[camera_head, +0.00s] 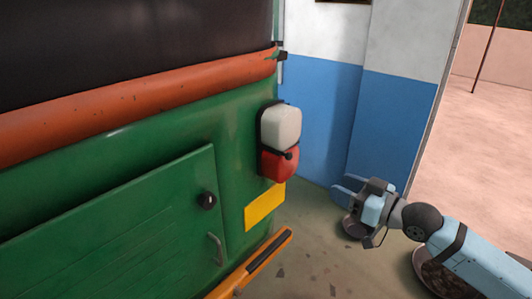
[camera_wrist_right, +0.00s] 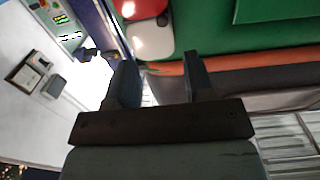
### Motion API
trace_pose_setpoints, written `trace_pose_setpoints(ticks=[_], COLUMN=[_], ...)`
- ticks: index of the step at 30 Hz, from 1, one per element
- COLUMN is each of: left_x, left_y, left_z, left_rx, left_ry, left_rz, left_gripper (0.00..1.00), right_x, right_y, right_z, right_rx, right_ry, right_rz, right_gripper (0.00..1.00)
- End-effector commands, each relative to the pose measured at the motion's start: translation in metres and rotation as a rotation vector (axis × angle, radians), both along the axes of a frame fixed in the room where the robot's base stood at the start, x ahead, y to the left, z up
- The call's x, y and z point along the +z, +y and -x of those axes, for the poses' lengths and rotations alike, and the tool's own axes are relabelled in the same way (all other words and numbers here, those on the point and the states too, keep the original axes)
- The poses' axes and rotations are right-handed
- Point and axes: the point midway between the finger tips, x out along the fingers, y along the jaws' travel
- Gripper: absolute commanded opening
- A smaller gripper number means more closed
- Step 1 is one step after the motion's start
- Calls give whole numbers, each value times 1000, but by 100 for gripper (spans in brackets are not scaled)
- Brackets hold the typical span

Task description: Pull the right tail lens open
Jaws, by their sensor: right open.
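The right tail lens is on the back corner of the green rickshaw (camera_head: 130,150). Its upper part is a white lens (camera_head: 281,127) and its lower part a red lens (camera_head: 279,165), with a small dark knob (camera_head: 289,155) near their border. My right gripper (camera_head: 343,184) is open and empty, to the right of the lens and a little lower, apart from it. In the right wrist view, the white lens (camera_wrist_right: 152,40) and red lens (camera_wrist_right: 140,9) show beyond the open fingers (camera_wrist_right: 160,68). My left gripper is out of view.
A yellow plate (camera_head: 265,207) and an orange bumper (camera_head: 255,263) are below the lens. A green hatch (camera_head: 120,215) with a black knob is to the left. A blue and white wall (camera_head: 325,120) stands behind. Floor between bumper and right arm is clear.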

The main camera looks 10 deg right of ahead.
Motion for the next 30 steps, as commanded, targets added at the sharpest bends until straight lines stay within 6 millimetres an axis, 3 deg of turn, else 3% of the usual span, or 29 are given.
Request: trace_pose_setpoints(ticks=[3,8,21,30], left_x=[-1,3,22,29], left_y=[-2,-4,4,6], left_z=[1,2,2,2], left_rx=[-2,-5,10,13], left_ry=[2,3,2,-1], left_rz=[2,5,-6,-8], left_gripper=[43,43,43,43], right_x=[17,21,22,19], right_y=[-3,3,57,79], right_z=[-3,-12,-82,-109], right_rx=[12,14,13,13], right_ry=[-14,-15,-15,-14], right_rz=[-1,-7,-7,-5], right_gripper=[48,48,48,48])
